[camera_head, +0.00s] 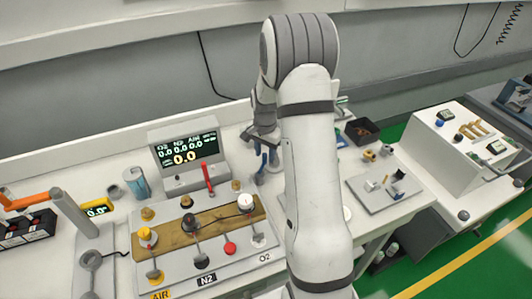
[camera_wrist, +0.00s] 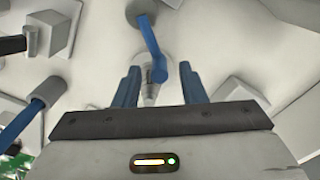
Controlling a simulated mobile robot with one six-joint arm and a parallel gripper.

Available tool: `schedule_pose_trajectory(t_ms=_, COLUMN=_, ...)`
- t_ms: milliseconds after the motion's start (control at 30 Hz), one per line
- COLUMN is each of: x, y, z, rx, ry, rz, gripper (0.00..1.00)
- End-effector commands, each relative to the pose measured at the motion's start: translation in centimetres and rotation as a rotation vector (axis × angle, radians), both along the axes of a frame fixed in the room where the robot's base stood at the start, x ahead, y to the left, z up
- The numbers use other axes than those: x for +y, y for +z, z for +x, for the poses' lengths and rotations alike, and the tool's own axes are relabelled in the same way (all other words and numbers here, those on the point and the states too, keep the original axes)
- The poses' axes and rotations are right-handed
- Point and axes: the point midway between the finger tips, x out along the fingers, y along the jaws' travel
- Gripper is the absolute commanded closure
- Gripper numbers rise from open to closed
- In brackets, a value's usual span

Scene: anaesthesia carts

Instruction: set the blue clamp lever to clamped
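A blue lever (camera_wrist: 152,42) shows in the wrist view, running from a grey cylinder at the top edge down to a small pale fitting between my fingers. My gripper (camera_wrist: 160,86) is open, its two blue fingers apart on either side of the lever's lower end, with no clear contact. In the head view my gripper (camera_head: 262,145) points down over the bench behind the gas panel, partly hidden by my arm. Blue parts show below it there; I cannot tell lever from fingers. A second blue bar (camera_wrist: 22,119) with a grey round end is at the left in the wrist view.
A display box (camera_head: 186,156) and a red lever (camera_head: 209,178) stand left of my gripper. The gas panel (camera_head: 219,252) with several knobs is in front. A dark bin (camera_head: 362,131) and a grey tray (camera_head: 412,186) with small parts lie to the right.

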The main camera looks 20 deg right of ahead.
Motion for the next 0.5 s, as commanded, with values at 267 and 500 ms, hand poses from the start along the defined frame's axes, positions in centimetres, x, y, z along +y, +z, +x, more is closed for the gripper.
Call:
schedule_pose_trajectory(t_ms=267, x=-0.04, y=-1.25, z=0.0, rx=-0.001, ry=0.0, rz=0.0, gripper=0.62)
schedule_pose_trajectory(t_ms=500, x=-0.06, y=-1.23, z=-0.01, rx=-0.001, ry=0.0, rz=0.0, gripper=0.7)
